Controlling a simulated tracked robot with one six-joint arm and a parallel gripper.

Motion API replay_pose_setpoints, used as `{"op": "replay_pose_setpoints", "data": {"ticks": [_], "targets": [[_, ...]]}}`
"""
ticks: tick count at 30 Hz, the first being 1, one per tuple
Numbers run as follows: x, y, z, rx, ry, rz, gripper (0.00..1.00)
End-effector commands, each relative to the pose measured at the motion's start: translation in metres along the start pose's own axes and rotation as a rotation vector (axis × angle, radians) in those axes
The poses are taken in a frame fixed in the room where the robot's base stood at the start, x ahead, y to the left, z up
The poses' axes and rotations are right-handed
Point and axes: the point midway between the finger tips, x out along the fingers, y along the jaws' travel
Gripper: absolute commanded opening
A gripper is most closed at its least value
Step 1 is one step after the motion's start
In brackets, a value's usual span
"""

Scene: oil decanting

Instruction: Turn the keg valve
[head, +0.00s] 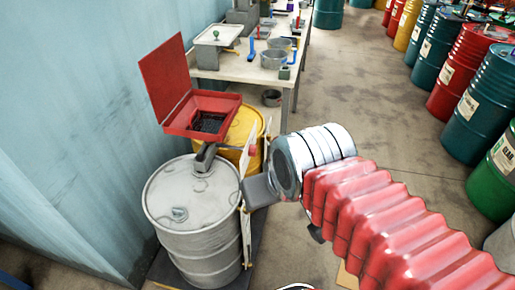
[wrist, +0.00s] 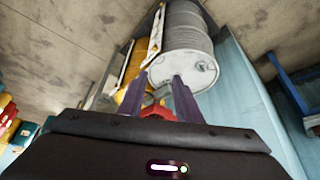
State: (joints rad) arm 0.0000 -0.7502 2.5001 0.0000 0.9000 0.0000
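A pale grey steel drum (head: 192,205) stands upright by the blue wall, with a yellow drum (head: 243,125) behind it. The grey drum also shows at the top of the wrist view (wrist: 185,55). A small red part (head: 252,151) shows at the yellow drum's right side; I cannot tell if it is the valve. My gripper (wrist: 158,78) has its two dark fingers apart, with nothing held between the tips. A red thing (wrist: 155,111) shows beyond and between the fingers, partly hidden. In the head view my gripper is beside the grey drum's upper right edge, its fingertips not clear.
A red box (head: 202,115) with its lid raised sits over the drums. A workbench (head: 245,70) with pans and tools stands behind. Rows of coloured drums (head: 465,60) line the right side. The floor between (head: 355,90) is clear.

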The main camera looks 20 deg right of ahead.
Motion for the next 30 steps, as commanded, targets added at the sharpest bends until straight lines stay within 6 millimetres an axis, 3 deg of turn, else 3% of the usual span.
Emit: {"op": "replay_pose_setpoints", "data": {"ticks": [5, 14, 17, 30], "targets": [[0.000, 0.000, 0.000, 0.000, 0.000, 0.000, 0.31], [0.004, -0.001, -0.007, 0.052, -0.031, -0.016, 0.52], [0.009, -0.006, -0.015, 0.111, -0.065, -0.034, 0.59], [0.048, -0.003, -0.069, 0.473, -0.244, -0.149, 0.59]]}}
